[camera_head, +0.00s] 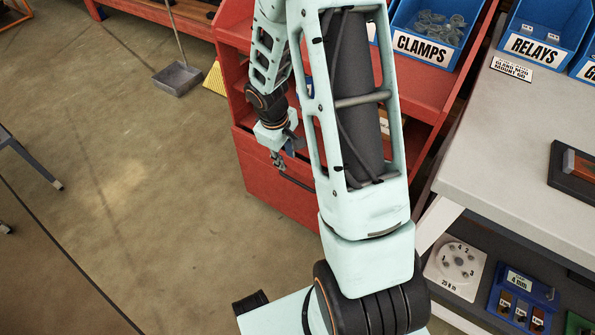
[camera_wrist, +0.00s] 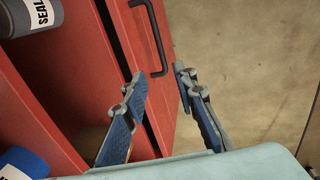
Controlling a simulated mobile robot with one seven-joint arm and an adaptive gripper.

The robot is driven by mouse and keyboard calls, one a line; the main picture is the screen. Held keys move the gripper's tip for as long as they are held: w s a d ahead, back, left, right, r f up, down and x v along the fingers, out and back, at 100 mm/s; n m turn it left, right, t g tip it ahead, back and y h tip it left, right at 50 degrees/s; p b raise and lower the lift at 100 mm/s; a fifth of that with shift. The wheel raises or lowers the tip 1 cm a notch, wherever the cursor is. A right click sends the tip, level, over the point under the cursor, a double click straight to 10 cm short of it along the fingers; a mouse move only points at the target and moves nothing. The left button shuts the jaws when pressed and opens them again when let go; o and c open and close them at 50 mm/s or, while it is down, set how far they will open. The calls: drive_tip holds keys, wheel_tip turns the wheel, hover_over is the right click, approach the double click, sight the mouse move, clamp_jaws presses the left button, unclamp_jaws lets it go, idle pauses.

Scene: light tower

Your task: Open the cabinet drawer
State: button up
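The red cabinet (camera_head: 241,108) stands behind my arm in the head view, with open shelves above and a drawer front (camera_head: 272,192) low down. A black bar handle (camera_wrist: 158,40) is on the drawer front in the wrist view; part of it shows in the head view (camera_head: 298,183). My gripper (camera_wrist: 163,73) is open and empty, its two blue-padded fingers apart. It also shows in the head view (camera_head: 278,164), beside the drawer front. The fingertips are close to the near end of the handle; contact cannot be told. A dark gap runs along the drawer front's edge.
A labelled grey container (camera_wrist: 32,14) and a blue-capped one (camera_wrist: 22,163) sit on the shelves at left. A grey dustpan (camera_head: 178,78) lies on the floor. A grey workbench (camera_head: 520,120) stands at right.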

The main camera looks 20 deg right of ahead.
sight(291, 178)
drive_tip(key=f+b, duration=0.1)
drive_tip(key=f, duration=0.2)
drive_tip(key=d+f+b, duration=0.1)
drive_tip(key=f, duration=0.3)
drive_tip(key=w+f+b, duration=0.1)
drive_tip(key=f+b, duration=0.1)
drive_tip(key=f, duration=0.2)
drive_tip(key=shift+d, duration=0.35)
drive_tip(key=shift+s, duration=0.1)
clamp_jaws()
